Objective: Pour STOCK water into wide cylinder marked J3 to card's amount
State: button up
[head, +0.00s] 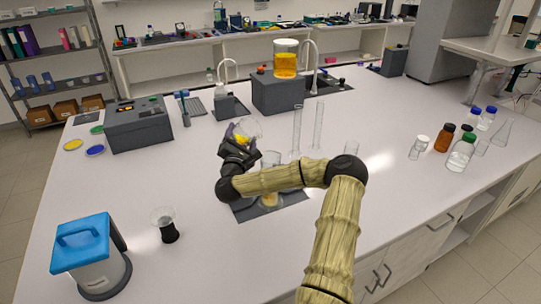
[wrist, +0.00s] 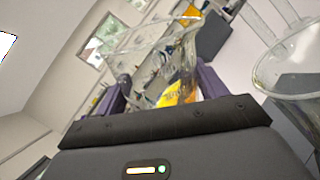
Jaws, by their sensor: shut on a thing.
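My gripper (head: 236,135) is shut on a clear glass beaker (head: 250,126), which is tilted and shows some yellow. In the wrist view the beaker (wrist: 150,38) sits between the purple fingers of my gripper (wrist: 163,88), with yellow low inside. A wide clear cylinder (head: 271,159) stands just right of and below the beaker, partly hidden by my arm; yellowish colour shows low on it. A large round glass rim (wrist: 298,72) in the wrist view appears to be this cylinder's. I cannot read the J3 or STOCK marks, nor make out the card.
The cylinder stands at a dark mat (head: 243,213). Two tall narrow cylinders (head: 297,132) (head: 319,125) stand close to its right. A jar of amber liquid (head: 285,60) rests on a grey block (head: 278,93) behind.

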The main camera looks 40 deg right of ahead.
dwell(0.4)
jog(key=shift+r+n+p, duration=0.25)
jog(key=shift+n+p, duration=0.05)
jog(key=shift+n, duration=0.2)
jog(key=shift+w+a+f+n+y, duration=0.4)
jog(key=shift+w+f+n, duration=0.15)
jog(key=shift+n, duration=0.35)
jog(key=shift+w+a+r+n+y+p, duration=0.2)
jog(key=shift+w+r+n+y+p, duration=0.25)
jog(key=shift+n, duration=0.45)
jog(key=shift+w+a+f+n+p, duration=0.3)
jog(key=shift+w+f+n, duration=0.15)
jog(key=shift+n, duration=0.55)
jog(key=shift+w+a+r+n+y+p, duration=0.15)
jog(key=shift+w+n+y+p, duration=0.2)
jog(key=shift+n+y+p, duration=0.3)
jog(key=shift+a+n+g, duration=0.1)
jog(key=shift+n+g, duration=0.2)
jog(key=shift+n, duration=0.15)
jog(key=shift+w, duration=0.1)
